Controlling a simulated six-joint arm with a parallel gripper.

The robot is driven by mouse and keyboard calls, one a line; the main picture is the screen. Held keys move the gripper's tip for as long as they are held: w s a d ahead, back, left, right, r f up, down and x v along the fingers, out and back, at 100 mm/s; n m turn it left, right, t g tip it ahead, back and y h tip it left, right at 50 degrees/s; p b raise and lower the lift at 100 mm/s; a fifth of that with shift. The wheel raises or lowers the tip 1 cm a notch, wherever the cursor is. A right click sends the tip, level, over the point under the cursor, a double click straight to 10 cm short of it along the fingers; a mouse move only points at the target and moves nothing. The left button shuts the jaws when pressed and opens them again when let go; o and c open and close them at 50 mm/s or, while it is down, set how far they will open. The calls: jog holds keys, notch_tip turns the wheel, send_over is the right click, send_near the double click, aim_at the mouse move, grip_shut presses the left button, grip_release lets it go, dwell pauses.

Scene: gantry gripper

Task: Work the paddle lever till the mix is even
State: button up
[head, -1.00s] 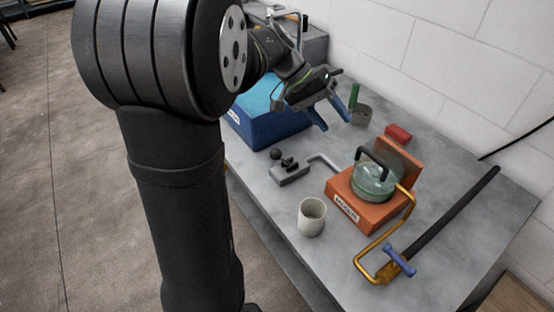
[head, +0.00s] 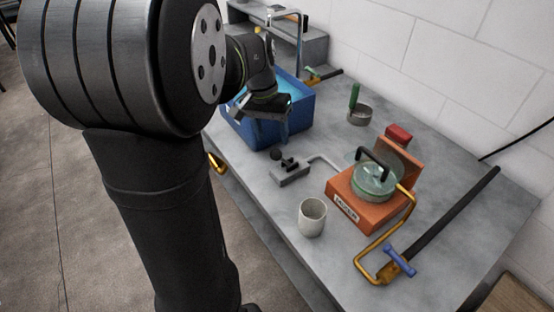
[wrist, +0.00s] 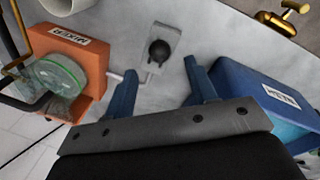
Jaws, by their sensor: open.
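A small grey block with a black ball knob (head: 276,154) sits mid-bench. A bent grey rod (head: 323,160) runs from it to the orange mixer base (head: 353,208), which carries a label. On the base stands a clear greenish bowl (head: 373,183) with a black handle on top; its contents cannot be made out. My gripper (head: 272,138) is open and empty, above the bench between the blue bin and the knob. In the wrist view its blue fingers (wrist: 160,68) are spread wide, with the ball knob (wrist: 160,50) beyond the gap between the tips, apparently untouched.
A blue bin (head: 246,130) with light-blue contents stands close behind my gripper. A pale cup (head: 312,217) stands near the front edge. A gold clamp (head: 380,268) with a long dark bar lies right of the mixer.

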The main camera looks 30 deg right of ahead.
aim_at(276, 153)
jog(key=f, duration=0.3)
jog(key=s+f, duration=0.1)
jog(key=f, duration=0.2)
jog(key=d+f, duration=0.1)
jog(key=f, duration=0.2)
jog(key=shift+s+f, duration=0.15)
jog(key=shift+f, duration=0.05)
grip_shut()
